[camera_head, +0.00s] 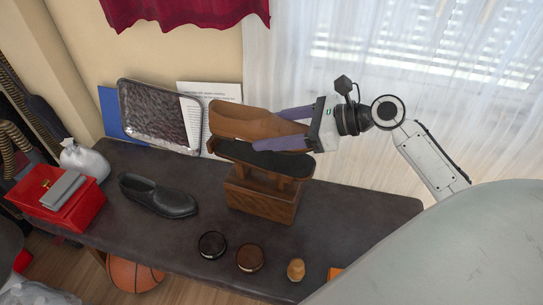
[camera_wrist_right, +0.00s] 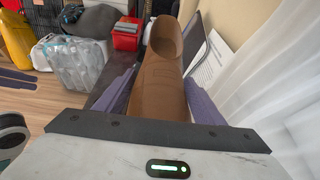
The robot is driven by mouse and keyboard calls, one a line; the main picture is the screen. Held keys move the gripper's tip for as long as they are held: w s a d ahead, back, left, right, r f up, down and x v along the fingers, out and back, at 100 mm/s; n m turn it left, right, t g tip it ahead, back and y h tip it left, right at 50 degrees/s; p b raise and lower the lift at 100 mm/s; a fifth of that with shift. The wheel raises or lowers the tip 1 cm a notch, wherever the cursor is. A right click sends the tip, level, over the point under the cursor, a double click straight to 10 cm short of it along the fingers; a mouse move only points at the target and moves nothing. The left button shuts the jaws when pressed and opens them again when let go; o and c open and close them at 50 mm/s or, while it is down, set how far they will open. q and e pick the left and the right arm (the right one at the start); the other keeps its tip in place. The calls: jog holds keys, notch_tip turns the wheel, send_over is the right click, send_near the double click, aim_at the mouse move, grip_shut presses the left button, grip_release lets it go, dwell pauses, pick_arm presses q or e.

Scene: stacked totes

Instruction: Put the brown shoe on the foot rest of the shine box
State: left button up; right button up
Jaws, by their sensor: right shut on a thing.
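The brown shoe (camera_head: 240,120) is in my right gripper (camera_head: 290,129), just above and slightly behind the dark foot rest (camera_head: 265,160) of the shine box. The gripper's purple fingers lie along the two sides of the shoe. In the right wrist view the shoe (camera_wrist_right: 160,80) points toward the wrist, with its opening at the far end. Whether the sole touches the foot rest, I cannot tell. The wooden shine box (camera_head: 260,200) stands on the dark bench. My left gripper does not show.
A black shoe (camera_head: 157,196) lies on the bench (camera_head: 330,215) left of the box. Two round tins (camera_head: 250,258) and a small wooden item (camera_head: 296,269) sit in front. A red box (camera_head: 70,205), white bag (camera_head: 84,160) and leaning metal tray (camera_head: 155,115) stand left and behind.

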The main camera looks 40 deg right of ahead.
aim_at(273, 158)
notch_tip(273, 158, down, 6)
jog(key=shift+r+b, duration=0.1)
jog(key=shift+b, duration=1.1)
jog(key=shift+s, duration=0.1)
jog(key=o, duration=1.2)
jog(key=shift+f, duration=0.35)
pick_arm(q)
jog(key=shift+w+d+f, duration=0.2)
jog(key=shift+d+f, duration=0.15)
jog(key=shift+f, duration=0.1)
pick_arm(e)
jog(key=shift+o, duration=0.3)
jog(key=shift+r, duration=0.1)
jog(key=shift+s+d+r+p, duration=0.25)
jog(key=shift+d+r+p, duration=0.05)
jog(key=shift+r, duration=0.05)
jog(key=p+v, duration=0.2)
jog(key=v, duration=0.8)
jog(key=shift+s+d+r+p, duration=0.1)
jog(key=shift+s+d+p, duration=0.05)
jog(key=shift+p, duration=0.2)
jog(key=shift+s+d, duration=0.1)
jog(key=shift+s, duration=0.1)
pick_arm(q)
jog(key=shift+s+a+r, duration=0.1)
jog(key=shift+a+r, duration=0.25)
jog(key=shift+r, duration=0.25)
